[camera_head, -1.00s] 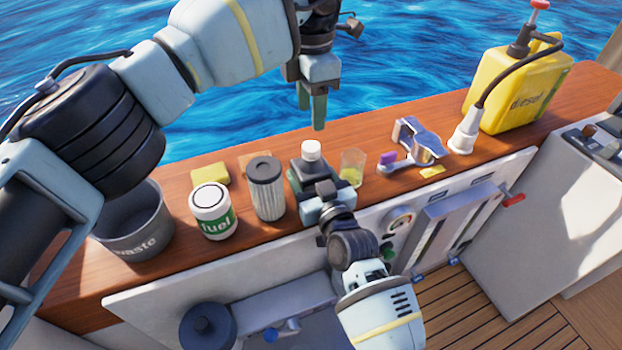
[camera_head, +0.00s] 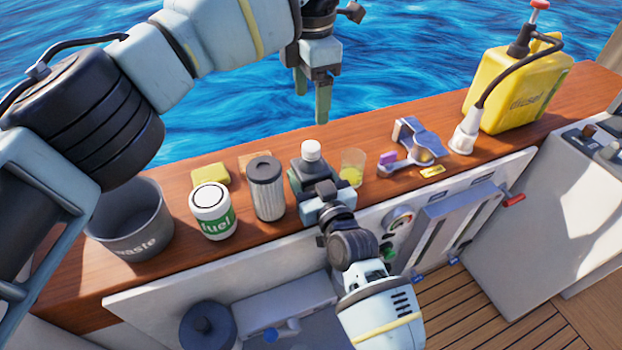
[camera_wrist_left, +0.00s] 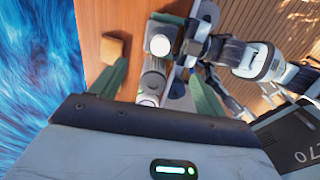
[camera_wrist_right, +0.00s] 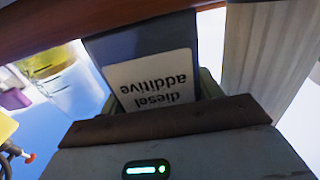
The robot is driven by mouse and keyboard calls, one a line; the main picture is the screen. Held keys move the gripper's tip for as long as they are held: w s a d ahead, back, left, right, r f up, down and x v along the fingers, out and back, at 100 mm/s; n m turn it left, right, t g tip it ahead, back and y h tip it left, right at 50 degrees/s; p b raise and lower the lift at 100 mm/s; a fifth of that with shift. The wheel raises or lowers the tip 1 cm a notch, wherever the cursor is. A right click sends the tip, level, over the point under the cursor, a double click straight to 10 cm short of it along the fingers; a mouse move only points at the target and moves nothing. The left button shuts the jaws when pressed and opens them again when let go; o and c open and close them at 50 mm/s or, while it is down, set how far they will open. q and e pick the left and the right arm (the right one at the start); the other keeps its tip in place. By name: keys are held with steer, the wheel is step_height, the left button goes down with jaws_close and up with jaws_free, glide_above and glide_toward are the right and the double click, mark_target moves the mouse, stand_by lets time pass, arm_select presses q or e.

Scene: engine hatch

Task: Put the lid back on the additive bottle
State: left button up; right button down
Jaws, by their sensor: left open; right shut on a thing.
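The additive bottle (camera_head: 298,180) is dark and stands upright on the wooden ledge; its "diesel additive" label (camera_wrist_right: 160,85) fills the right wrist view. A white lid (camera_head: 311,150) sits on its top and also shows in the left wrist view (camera_wrist_left: 160,45). I cannot tell how tight it is. My right gripper (camera_head: 322,200) is shut on the bottle's body from the near side. My left gripper (camera_head: 311,105) is open and empty, pointing down, above and beyond the lid, touching nothing. In the left wrist view its fingers (camera_wrist_left: 158,88) are wide apart.
A ribbed filter (camera_head: 266,190), a fuel can (camera_head: 212,212) and a waste bucket (camera_head: 130,225) stand left of the bottle. A glass with yellow liquid (camera_head: 353,168), a metal-and-purple tool (camera_head: 415,148) and a yellow diesel can (camera_head: 515,90) are to the right. Water lies beyond the ledge.

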arm_select(q)
step_height(320, 180, up, 5)
steer(key=shift+r, duration=0.1)
stand_by(0.3)
arm_select(e)
steer(key=shift+c, duration=1.2)
jaws_free()
arm_select(q)
steer(key=shift+r+p, duration=0.3)
steer(key=shift+r, duration=0.25)
arm_select(e)
steer(key=shift+v, duration=3.9)
